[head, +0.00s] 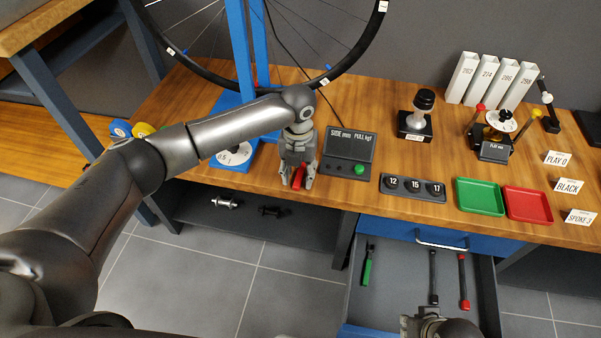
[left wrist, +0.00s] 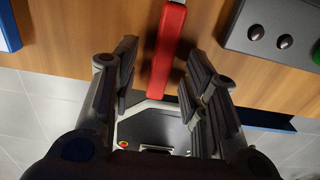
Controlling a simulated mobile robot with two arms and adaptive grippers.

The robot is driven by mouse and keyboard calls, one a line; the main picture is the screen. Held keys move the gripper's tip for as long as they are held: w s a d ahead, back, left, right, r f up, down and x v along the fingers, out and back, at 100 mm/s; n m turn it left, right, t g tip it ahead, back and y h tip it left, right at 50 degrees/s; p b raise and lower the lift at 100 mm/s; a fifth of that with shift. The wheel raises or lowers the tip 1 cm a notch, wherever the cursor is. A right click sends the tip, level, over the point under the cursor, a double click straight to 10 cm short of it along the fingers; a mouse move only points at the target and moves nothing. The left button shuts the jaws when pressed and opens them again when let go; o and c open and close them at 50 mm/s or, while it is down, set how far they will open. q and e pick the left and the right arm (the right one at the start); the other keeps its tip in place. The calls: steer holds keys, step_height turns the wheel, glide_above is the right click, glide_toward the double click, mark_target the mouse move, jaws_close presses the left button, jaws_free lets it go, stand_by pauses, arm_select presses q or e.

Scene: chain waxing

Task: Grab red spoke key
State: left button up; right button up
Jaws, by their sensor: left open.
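The red spoke key (head: 299,178) is at the table's front edge, partly hidden by my left gripper (head: 297,181). In the left wrist view the key shows as a red bar (left wrist: 166,50) with a bit of metal at its far end. My left gripper's fingers (left wrist: 164,72) are open, one on each side of the red bar, with gaps on both sides. My right gripper (head: 428,326) is only partly in view at the bottom of the head view, and its fingers cannot be made out.
A dark gauge box (head: 347,153) stands just right of my left gripper. A blue stand base (head: 233,154) is to its left. A numbered holder (head: 413,188), a green tray (head: 480,196) and a red tray (head: 528,204) lie farther right. An open drawer (head: 400,300) holds several tools.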

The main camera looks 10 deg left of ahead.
arm_select(q)
steer(key=shift+f, duration=0.15)
jaws_close()
stand_by(0.4)
